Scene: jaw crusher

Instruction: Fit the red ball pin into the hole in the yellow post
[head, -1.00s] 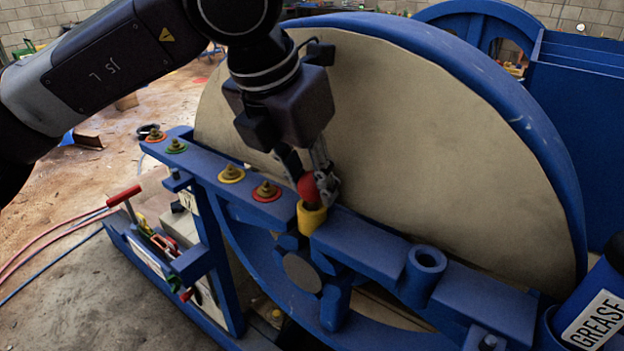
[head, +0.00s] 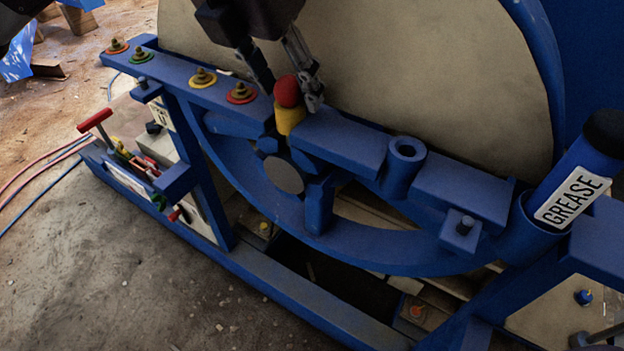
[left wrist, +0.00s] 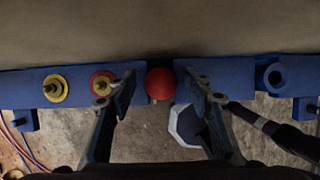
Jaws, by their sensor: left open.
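The red ball pin (head: 286,90) sits on top of the yellow post (head: 290,121), with its ball right against the post's upper end. Its shank is hidden, apparently inside the post. My left gripper (head: 293,98) is open around the ball, one finger on each side. In the left wrist view the red ball (left wrist: 160,84) lies between the two spread fingers, with a gap on each side. The post is hidden under the ball there. My right gripper is not in view.
Bolts on red, green and yellow washers (head: 202,78) line the blue beam to the left. A blue tube socket (head: 405,153) stands to the right, then a grease cartridge (head: 573,195). The large pale disc (head: 420,70) rises close behind the fingers.

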